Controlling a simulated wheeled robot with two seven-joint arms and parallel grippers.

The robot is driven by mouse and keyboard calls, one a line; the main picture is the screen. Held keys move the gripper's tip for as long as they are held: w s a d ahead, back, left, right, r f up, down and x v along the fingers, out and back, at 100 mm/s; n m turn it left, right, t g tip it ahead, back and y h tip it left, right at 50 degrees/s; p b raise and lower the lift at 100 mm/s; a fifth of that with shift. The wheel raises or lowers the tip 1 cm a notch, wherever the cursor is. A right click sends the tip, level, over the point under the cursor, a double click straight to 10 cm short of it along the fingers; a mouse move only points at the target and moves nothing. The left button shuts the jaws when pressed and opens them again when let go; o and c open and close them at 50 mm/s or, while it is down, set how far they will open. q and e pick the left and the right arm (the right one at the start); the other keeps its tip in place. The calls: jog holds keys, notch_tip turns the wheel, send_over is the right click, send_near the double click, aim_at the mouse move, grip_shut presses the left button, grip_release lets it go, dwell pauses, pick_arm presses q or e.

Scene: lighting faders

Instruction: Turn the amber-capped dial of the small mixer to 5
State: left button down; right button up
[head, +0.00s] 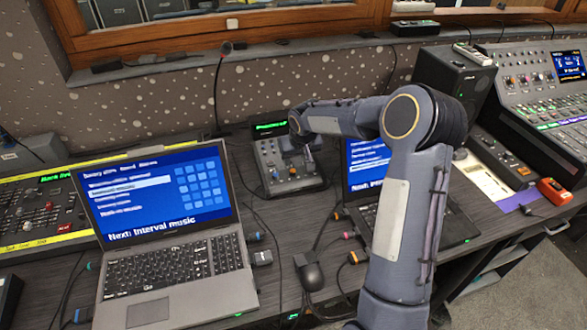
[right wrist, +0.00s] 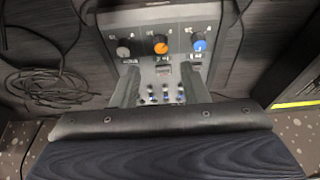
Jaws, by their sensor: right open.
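The small mixer (head: 268,163) stands on the desk between two laptops. In the right wrist view its panel carries a row of three dials: a grey one (right wrist: 123,52), the amber-capped dial (right wrist: 160,44) in the middle and a blue one (right wrist: 199,45). The scale marks around the amber dial are too small to read. My right gripper (right wrist: 161,75) is open and empty above the panel, its fingers apart. The amber dial shows beyond the fingertips, between their lines; contact is not visible. In the head view my right gripper (head: 309,157) is partly hidden by its arm. My left gripper is not in view.
An open laptop (head: 150,280) stands left of the mixer, and another (head: 366,160) is partly behind my right arm. A black mouse-like object (head: 309,272) and cables lie in front.

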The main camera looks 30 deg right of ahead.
aim_at(293, 171)
jog(key=x, duration=0.7)
jog(key=shift+w+a+f+p, duration=0.1)
jog(key=shift+f+p, duration=0.05)
jog(key=shift+p, duration=0.15)
grip_shut()
